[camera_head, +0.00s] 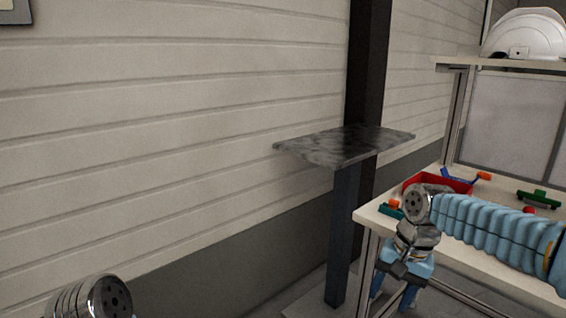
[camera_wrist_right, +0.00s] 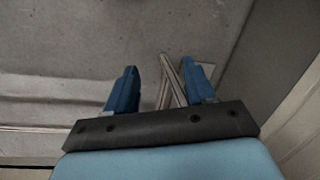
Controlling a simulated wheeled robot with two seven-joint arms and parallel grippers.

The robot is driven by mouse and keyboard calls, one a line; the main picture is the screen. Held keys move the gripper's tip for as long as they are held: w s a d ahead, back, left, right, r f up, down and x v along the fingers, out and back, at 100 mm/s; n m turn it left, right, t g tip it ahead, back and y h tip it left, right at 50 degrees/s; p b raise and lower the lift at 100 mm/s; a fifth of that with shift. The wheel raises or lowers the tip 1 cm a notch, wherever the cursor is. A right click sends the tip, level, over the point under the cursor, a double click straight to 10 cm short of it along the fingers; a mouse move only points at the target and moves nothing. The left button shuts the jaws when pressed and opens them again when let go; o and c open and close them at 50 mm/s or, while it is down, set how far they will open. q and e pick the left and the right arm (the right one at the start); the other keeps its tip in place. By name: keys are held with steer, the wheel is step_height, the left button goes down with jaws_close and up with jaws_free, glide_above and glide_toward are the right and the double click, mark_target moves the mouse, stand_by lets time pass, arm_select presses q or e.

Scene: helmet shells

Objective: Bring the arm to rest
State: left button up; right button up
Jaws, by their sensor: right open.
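My right arm comes in from the right in the head view, in a ribbed light-blue sleeve, in front of the workbench. My right gripper (camera_head: 392,296) hangs down past the bench's left end, partly cut by the bottom edge. In the right wrist view its two blue fingers (camera_wrist_right: 160,90) are apart with nothing between them. Grey floor and a metal leg show beyond them. Of my left arm only a metal joint shows at the bottom left of the head view; its gripper is out of view. A white helmet shell (camera_head: 526,36) sits on the upper shelf, apart from both arms.
The workbench (camera_head: 462,262) holds a red tray (camera_head: 452,185), a green tool (camera_head: 538,199) and small coloured parts. The upper shelf (camera_head: 500,63) is above it. A dark marbled stand (camera_head: 335,147) is left of the bench, its top empty. A slatted wall fills the left.

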steer(key=a+f+n+y, duration=0.1)
steer(key=a+f, duration=0.3)
steer(key=f, duration=0.7)
steer(key=a+f+n+y, duration=0.1)
steer(key=a+f, duration=0.2)
steer(key=f, duration=0.9)
steer(key=s+a+f+n, duration=0.1)
steer(key=s+a+f, duration=0.1)
steer(key=s+f, duration=0.6)
steer(key=s+a+f+n, duration=0.1)
steer(key=s+a+f, duration=0.1)
steer(key=s+f, duration=0.6)
step_height(320, 180, down, 2)
steer(key=shift+s+t, duration=0.2)
steer(key=shift+t, duration=0.1)
